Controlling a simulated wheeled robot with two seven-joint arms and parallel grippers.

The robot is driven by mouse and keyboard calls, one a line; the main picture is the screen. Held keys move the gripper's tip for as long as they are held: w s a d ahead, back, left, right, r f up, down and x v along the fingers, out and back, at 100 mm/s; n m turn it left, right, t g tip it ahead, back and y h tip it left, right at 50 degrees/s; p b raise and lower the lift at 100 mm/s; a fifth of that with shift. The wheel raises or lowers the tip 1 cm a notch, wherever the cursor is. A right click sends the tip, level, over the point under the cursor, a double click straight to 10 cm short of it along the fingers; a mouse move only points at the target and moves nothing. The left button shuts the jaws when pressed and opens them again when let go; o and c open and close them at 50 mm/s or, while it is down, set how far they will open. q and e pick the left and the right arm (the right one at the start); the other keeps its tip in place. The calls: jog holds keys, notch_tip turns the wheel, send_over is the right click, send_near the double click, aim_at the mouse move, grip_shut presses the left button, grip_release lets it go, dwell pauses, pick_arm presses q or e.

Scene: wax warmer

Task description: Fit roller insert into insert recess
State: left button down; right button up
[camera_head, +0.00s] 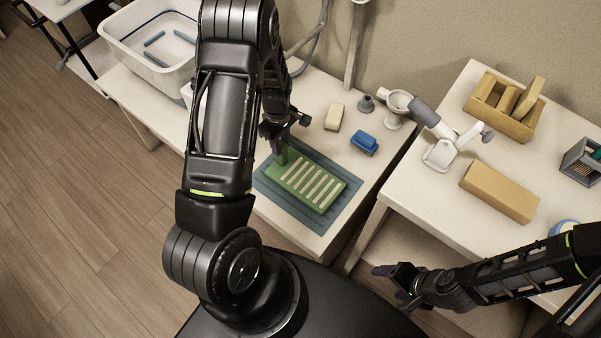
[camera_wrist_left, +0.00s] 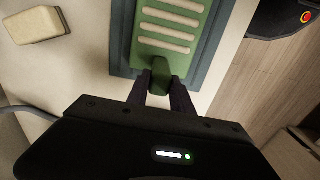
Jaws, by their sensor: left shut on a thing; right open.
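A green board with several cream bars (camera_head: 319,187), which looks like the roller insert, lies over a blue-grey base (camera_head: 338,220) on the left table. In the left wrist view the board (camera_wrist_left: 168,26) has a raised green tab (camera_wrist_left: 160,72) at its near end. My left gripper (camera_head: 279,147) is shut on this tab; its dark fingers (camera_wrist_left: 160,88) stand on either side of it. The base shows around the board; I cannot tell whether the board is seated in a recess. My right gripper (camera_head: 390,283) is open and empty, low in front of the right table.
A cream block (camera_head: 334,117), a blue block (camera_head: 364,143) and a small grey cone (camera_head: 366,104) lie behind the base. A white bin (camera_head: 125,43) stands at the left. A white clamp stand (camera_head: 440,152) and a tan block (camera_head: 499,191) stand on the right table.

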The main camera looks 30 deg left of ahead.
pick_arm(q)
jog(key=shift+r+p, duration=0.35)
jog(key=shift+r, duration=0.1)
pick_arm(e)
jog(key=shift+r, duration=0.35)
dwell(0.5)
pick_arm(q)
jog(key=shift+r+p, duration=1.2)
jog(key=shift+r, duration=0.5)
pick_arm(e)
notch_tip(320, 180, up, 2)
jog(key=shift+r, duration=0.2)
pick_arm(q)
jog(key=w+d+r+m, duration=0.1)
jog(key=d+r+m, duration=0.3)
jog(key=d+m, duration=0.4)
jog(key=w+d+r+m, duration=0.2)
jog(key=d+r+m, duration=0.1)
jog(key=d+m, duration=0.5)
jog(key=shift+w+d+r+m, duration=0.3)
jog(key=shift+d+r+m, duration=0.1)
jog(key=shift+d, duration=0.7)
pick_arm(e)
jog(key=shift+s+d+f, duration=0.1)
jog(key=shift+s+f, duration=0.05)
jog(key=shift+c, duration=0.3)
